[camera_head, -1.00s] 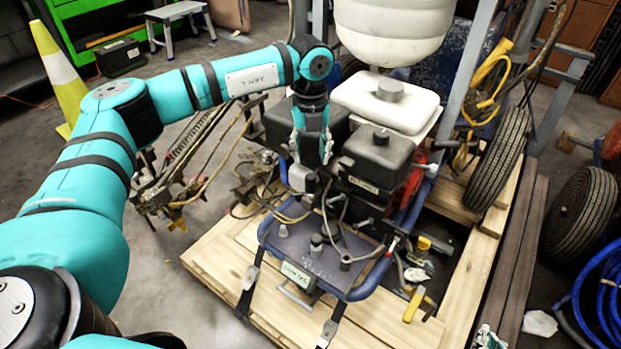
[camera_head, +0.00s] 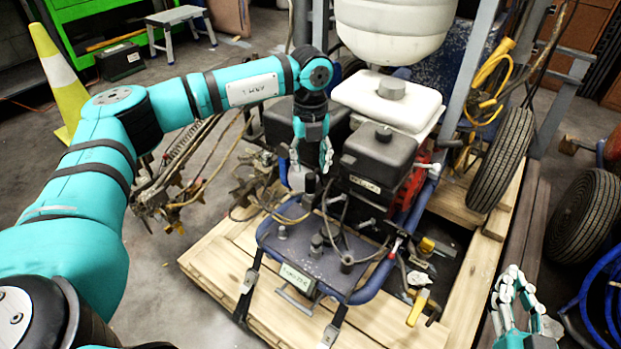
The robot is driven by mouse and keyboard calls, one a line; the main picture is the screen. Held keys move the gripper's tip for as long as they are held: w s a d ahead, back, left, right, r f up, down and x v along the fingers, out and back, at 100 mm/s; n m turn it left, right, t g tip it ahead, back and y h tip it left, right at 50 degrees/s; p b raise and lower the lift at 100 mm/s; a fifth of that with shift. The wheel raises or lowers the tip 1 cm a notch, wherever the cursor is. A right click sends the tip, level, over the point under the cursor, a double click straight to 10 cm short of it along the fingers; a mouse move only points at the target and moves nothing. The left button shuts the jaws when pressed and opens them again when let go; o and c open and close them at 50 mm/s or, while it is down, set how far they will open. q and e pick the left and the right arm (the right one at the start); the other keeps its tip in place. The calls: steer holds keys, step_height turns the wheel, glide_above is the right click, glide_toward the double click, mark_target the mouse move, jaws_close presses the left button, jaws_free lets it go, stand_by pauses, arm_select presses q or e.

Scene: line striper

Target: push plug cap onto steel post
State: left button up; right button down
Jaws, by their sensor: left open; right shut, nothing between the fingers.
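My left gripper (camera_head: 311,166) is open and points down between the dark engine boxes. Just below its fingertips is a small dark cap-like part (camera_head: 310,184); I cannot tell whether the fingers touch it, or whether it is the plug cap. Short grey posts stand on the dark deck (camera_head: 295,255): a small one (camera_head: 283,232) at left and a thicker one (camera_head: 317,243) near the middle. Which one is the steel post is unclear. A dark round fitting (camera_head: 347,261) with a cable running to it sits at the deck's right. My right gripper (camera_head: 513,275) is shut and empty at lower right.
The black engine tank (camera_head: 378,155) stands close right of my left gripper. Thin cables cross the deck. A blue tube frame surrounds it on a wooden pallet (camera_head: 225,265).

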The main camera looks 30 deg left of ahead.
mark_target(308, 176)
arm_select(q)
steer(key=shift+f+b, duration=0.45)
steer(key=shift+f, duration=0.2)
step_height(308, 176, down, 3)
steer(key=shift+b, duration=0.55)
steer(key=shift+s+f, duration=0.1)
steer(key=shift+f, duration=0.55)
arm_select(e)
steer(key=s+r+t+y, duration=0.2)
steer(key=r+t, duration=0.4)
steer(key=r, duration=0.3)
steer(key=shift+s+a+r+t, duration=0.2)
steer(key=shift+s+r+t, duration=0.15)
steer(key=shift+s, duration=0.2)
arm_select(q)
steer(key=shift+a+r, duration=0.1)
steer(key=shift+a, duration=0.05)
arm_select(e)
steer(key=shift+w+f, duration=0.1)
steer(key=shift+f, duration=0.05)
steer(key=shift+w+f+g, duration=0.45)
steer(key=shift+f+g, duration=0.2)
steer(key=shift+f, duration=0.1)
arm_select(q)
steer(key=shift+o, duration=0.5)
